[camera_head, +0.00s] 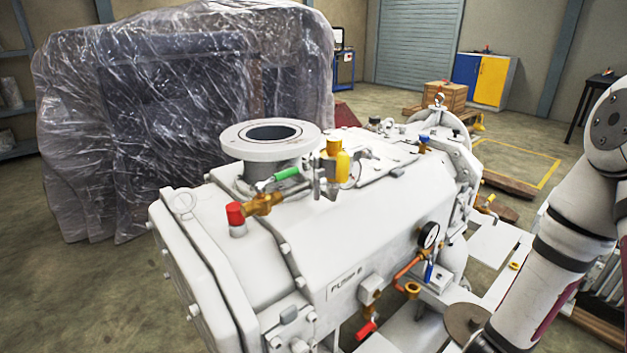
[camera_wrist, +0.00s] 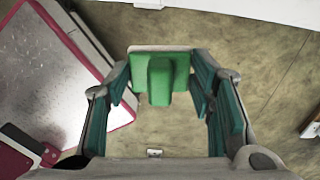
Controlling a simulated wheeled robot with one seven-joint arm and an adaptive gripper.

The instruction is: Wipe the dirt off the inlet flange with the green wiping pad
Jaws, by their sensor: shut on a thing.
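The inlet flange (camera_head: 236,139) is a grey round ring with a dark opening, facing up on top of the white vacuum pump (camera_head: 290,240) in the head view. I cannot make out dirt on it from here. In the wrist view my gripper (camera_wrist: 162,88) is shut on the green wiping pad (camera_wrist: 160,80), held by its raised block between the teal finger pads. A pale edge shows along the pad's far side. My gripper and the pad are outside the head view, where my arm shows at the right, apart from the flange.
A red valve cap (camera_head: 235,213), a green handle (camera_head: 287,174) and a yellow fitting (camera_head: 342,165) stand close around the flange. A plastic-wrapped machine (camera_head: 180,110) stands behind it. In the wrist view, bare floor (camera_wrist: 240,50) lies beneath my gripper, with a red-edged panel (camera_wrist: 60,80) at left.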

